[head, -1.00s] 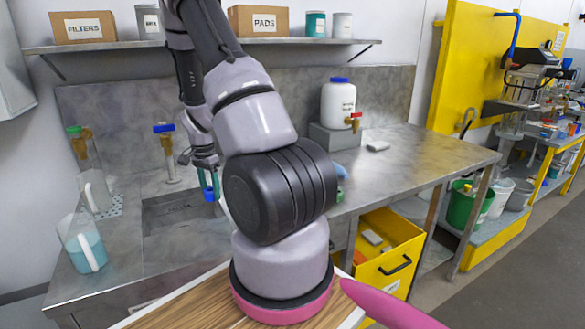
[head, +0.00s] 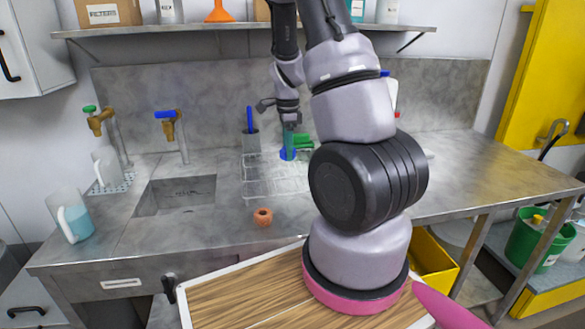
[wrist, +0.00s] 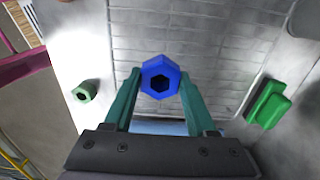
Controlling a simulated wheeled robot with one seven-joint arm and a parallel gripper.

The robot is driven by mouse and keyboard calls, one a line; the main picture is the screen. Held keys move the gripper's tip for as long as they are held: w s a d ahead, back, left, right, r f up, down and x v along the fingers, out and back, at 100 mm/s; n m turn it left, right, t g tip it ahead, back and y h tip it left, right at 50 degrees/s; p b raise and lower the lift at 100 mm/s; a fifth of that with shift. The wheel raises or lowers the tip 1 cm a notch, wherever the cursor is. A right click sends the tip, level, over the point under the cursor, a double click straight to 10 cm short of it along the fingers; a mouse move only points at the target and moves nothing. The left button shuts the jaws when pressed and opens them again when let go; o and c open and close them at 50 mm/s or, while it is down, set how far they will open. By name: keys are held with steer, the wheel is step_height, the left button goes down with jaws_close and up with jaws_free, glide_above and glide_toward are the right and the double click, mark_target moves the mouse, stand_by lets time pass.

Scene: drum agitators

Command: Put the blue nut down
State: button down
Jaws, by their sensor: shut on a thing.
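The blue nut (wrist: 155,70) is hexagonal with a dark hole and sits between the fingertips of my gripper (wrist: 161,82) in the wrist view. Both teal fingers are shut on its sides. In the head view my gripper (head: 289,137) points down over the back of the metal counter, with the blue nut (head: 287,154) at its lower end. I cannot tell whether the nut touches the surface below. A green nut (wrist: 84,91) lies to the left in the wrist view. An orange nut (head: 262,217) lies on the counter, nearer the front.
A clear gridded tray (head: 262,182) lies left of and below the gripper. A green block (head: 304,142) is close to the gripper's right. The sink (head: 177,194) is farther left.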

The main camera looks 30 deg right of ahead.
mark_target(288, 177)
steer(key=shift+f, duration=3.3)
steer(key=shift+f, duration=0.1)
steer(key=shift+c, duration=1)
jaws_free()
steer(key=shift+f, duration=0.1)
